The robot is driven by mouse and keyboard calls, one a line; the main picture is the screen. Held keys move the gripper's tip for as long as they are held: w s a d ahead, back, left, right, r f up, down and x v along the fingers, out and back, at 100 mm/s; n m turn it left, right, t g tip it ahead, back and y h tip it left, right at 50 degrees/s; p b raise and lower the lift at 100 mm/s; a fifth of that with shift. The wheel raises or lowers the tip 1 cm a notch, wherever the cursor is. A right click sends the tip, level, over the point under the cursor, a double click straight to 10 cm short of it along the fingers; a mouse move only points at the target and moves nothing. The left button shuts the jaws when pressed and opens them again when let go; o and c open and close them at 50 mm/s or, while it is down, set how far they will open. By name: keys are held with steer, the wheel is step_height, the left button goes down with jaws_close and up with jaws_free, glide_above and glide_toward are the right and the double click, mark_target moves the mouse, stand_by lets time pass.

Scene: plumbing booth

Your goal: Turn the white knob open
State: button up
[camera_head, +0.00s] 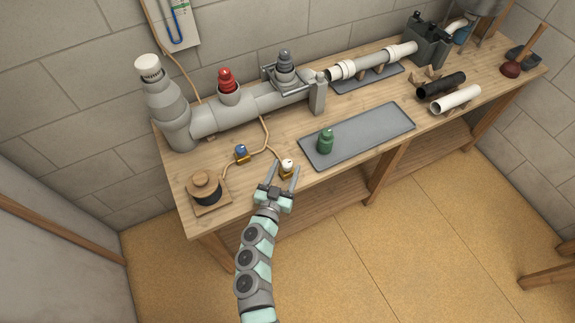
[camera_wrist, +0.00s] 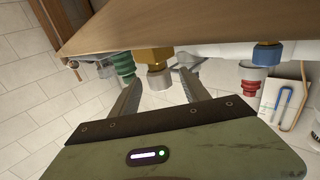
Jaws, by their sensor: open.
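The white knob (camera_head: 287,163) sits on a small brass valve (camera_head: 286,173) near the front edge of the workbench. In the wrist view the knob (camera_wrist: 159,78) looks pale grey below the brass body (camera_wrist: 152,57). My gripper (camera_head: 282,167) is open, with its fingers pointing at the valve from the front. In the wrist view the knob lies between my two fingertips (camera_wrist: 161,76), with a gap on each side. No contact shows. I cannot tell how far the fingers reach past the knob.
A blue-knobbed brass valve (camera_head: 241,153) stands to the left, joined by tan tubing. A green fitting (camera_head: 326,141) stands on a grey tray (camera_head: 375,133) to the right. A round wooden-topped spool (camera_head: 205,190) is at the left corner. Grey pipework (camera_head: 250,105) runs behind.

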steer(key=shift+x, duration=1.05)
steer(key=shift+c, duration=0.5)
jaws_close()
